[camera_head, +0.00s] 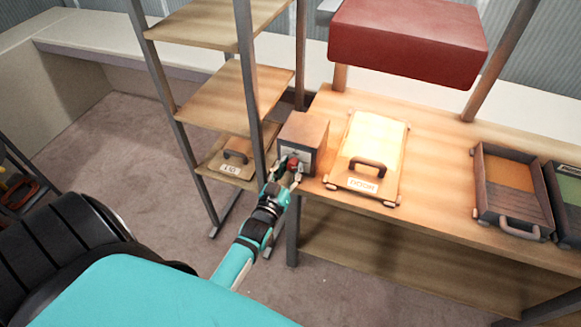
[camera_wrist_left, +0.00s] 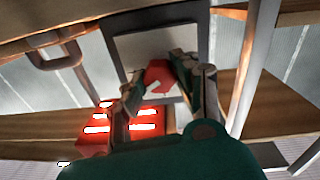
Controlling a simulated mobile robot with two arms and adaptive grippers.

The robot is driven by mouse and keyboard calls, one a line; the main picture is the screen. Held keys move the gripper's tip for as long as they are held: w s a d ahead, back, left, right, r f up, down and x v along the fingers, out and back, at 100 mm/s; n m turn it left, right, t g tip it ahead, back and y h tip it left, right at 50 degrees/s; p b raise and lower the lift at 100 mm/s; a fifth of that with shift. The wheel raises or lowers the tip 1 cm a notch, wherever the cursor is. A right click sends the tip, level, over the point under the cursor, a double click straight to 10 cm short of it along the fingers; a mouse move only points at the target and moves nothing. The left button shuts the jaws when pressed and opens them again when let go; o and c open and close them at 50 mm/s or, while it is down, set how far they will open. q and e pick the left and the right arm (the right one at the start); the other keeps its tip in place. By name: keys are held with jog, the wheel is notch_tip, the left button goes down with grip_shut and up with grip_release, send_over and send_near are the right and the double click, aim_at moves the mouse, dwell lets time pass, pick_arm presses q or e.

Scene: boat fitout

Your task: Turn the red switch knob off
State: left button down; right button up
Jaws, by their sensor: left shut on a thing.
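The red switch knob (camera_head: 292,164) is on the front of a brown box (camera_head: 305,133) with a light front plate, at the left end of the wooden bench. My left gripper (camera_head: 289,172) reaches up to the box front and is shut on the knob. In the left wrist view the red knob (camera_wrist_left: 159,75) sits between the two fingers of the gripper (camera_wrist_left: 155,88), in front of the pale plate (camera_wrist_left: 150,50). The fingers cover part of the knob, so its exact angle is hard to tell. My right gripper is not in view.
A yellow panel (camera_head: 378,140) with a handle and label lies right of the box. Open shelves (camera_head: 240,90) stand close on the left. A red box-shaped body (camera_head: 408,40) hangs above the bench (camera_head: 435,150). A tray (camera_head: 513,220) lies at the right.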

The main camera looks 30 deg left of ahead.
pick_arm(q)
jog(key=n, duration=0.6)
jog(key=shift+w+n, duration=0.1)
jog(key=shift+n, duration=0.2)
jog(key=n, duration=0.5)
jog(key=shift+n+y, duration=0.3)
jog(key=shift+y, duration=0.1)
jog(key=shift+r, duration=0.1)
jog(key=c, duration=1)
grip_release()
jog(key=v, duration=1.2)
jog(key=shift+f, duration=0.25)
jog(key=shift+f, duration=0.1)
